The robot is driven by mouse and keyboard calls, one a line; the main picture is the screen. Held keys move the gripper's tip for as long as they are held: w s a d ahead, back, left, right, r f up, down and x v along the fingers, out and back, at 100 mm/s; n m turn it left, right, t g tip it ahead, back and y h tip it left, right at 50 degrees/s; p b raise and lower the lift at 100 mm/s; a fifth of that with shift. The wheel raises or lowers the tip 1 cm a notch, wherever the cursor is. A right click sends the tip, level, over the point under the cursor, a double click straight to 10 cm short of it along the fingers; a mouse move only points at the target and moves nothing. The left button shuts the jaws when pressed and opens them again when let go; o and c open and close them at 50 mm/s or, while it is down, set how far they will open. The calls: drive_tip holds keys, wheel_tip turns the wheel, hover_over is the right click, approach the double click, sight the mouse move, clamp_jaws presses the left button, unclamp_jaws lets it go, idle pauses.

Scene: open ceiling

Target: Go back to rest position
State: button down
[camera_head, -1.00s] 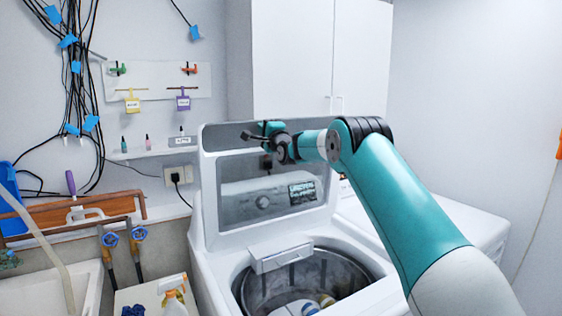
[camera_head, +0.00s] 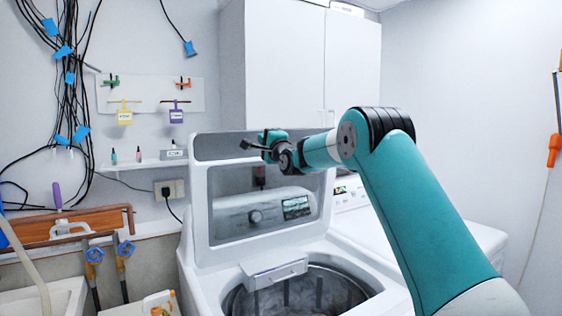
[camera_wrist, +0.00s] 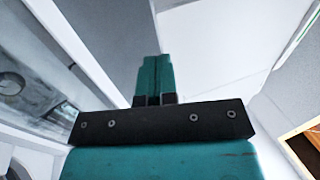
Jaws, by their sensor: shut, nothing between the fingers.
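My gripper (camera_head: 257,145) is held in the air in front of the raised lid of the washing machine (camera_head: 205,235), near the lid's top edge. It points to the left in the head view. In the wrist view my gripper (camera_wrist: 154,68) shows its two teal fingers pressed together with nothing between them. My arm is raised and folded on the right side of the head view.
The washer's open drum (camera_head: 300,296) lies below the arm. A white cabinet (camera_head: 285,65) hangs behind. A small shelf (camera_head: 140,163) and a sink (camera_head: 50,300) are at left. An orange-handled item (camera_head: 553,150) hangs at far right.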

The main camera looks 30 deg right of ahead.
drive_tip(key=r+b+v, duration=0.1)
drive_tip(key=b+v, duration=0.2)
drive_tip(key=v, duration=0.5)
drive_tip(key=shift+s+b, duration=0.4)
drive_tip(key=s+a+f+n+g+y, duration=0.2)
drive_tip(key=s+a+f+n+g, duration=0.3)
drive_tip(key=a, duration=0.3)
drive_tip(key=s+a+f+n+g+y, duration=0.2)
drive_tip(key=s+a+f+n+g, duration=0.15)
drive_tip(key=s+a, duration=0.45)
drive_tip(key=s+a+f+n+g+y, duration=0.35)
drive_tip(key=s+a+n, duration=0.2)
drive_tip(key=a, duration=0.35)
drive_tip(key=s+a+f+n+g, duration=0.1)
drive_tip(key=s+f+n+g, duration=0.2)
drive_tip(key=s, duration=0.5)
drive_tip(key=s+a+f+n+g+h, duration=0.1)
drive_tip(key=s+f+n+g, duration=0.2)
drive_tip(key=s, duration=0.6)
drive_tip(key=s+a+f+n+g+h, duration=0.1)
drive_tip(key=s+f+n+g, duration=0.2)
drive_tip(key=s, duration=0.6)
drive_tip(key=f+n, duration=0.1)
drive_tip(key=n, duration=0.1)
drive_tip(key=shift+a+f+n, duration=0.3)
drive_tip(key=shift+a+n, duration=0.1)
drive_tip(key=shift+h, duration=0.25)
